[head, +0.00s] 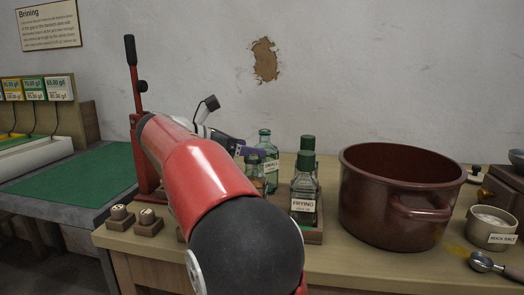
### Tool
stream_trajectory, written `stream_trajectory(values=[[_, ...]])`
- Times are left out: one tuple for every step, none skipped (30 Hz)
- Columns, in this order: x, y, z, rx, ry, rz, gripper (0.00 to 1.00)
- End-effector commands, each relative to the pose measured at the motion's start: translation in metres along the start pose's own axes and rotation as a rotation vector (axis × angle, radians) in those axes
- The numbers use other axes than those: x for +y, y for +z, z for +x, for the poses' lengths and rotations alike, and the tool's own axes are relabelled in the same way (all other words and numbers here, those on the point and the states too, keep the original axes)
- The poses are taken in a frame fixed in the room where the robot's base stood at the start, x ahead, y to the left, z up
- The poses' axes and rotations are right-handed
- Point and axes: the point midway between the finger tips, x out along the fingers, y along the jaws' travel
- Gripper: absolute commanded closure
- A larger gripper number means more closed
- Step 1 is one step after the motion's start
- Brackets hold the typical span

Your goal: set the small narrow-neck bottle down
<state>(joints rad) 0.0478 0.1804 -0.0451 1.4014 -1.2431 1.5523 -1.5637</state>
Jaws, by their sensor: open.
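The bottle's base is hidden by things in front.
A dark-capped bottle labelled "FRYING" (304,190) and a shorter glass bottle (254,172) stand in front. A large brown pot (385,205) is right of them. A rock salt bowl (490,229) and a metal scoop (483,262) lie farther right. A red lever stand (134,90) rises at left.

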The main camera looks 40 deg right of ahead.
Motion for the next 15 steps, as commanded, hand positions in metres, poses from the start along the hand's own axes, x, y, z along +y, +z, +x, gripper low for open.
stream_trajectory(values=[[0.001,0.0,-0.012,0.0,0.005,-0.001,0.27],[0.001,0.0,-0.018,0.0,0.004,0.0,0.27],[0.001,0.0,-0.024,0.0,0.004,-0.001,0.27],[0.001,0.0,-0.028,0.0,0.003,-0.001,0.27],[0.001,0.0,-0.032,0.0,0.002,-0.001,0.27],[0.001,0.0,-0.037,-0.001,0.002,-0.001,0.27],[0.001,0.0,-0.04,-0.001,0.001,-0.001,0.27],[0.001,0.0,-0.042,-0.001,0.001,-0.001,0.27],[0.001,0.0,-0.044,-0.001,0.0,0.0,0.27],[0.001,0.0,-0.046,-0.001,0.0,0.0,0.27],[0.0,0.0,-0.047,-0.001,0.0,0.0,0.27],[0.0,0.0,-0.048,0.0,0.0,0.0,0.27],[0.0,0.0,-0.048,0.0,0.0,0.0,0.27],[0.0,0.0,-0.048,0.0,0.0,0.0,0.27],[0.0,0.0,-0.048,0.0,0.0,0.0,0.27]])
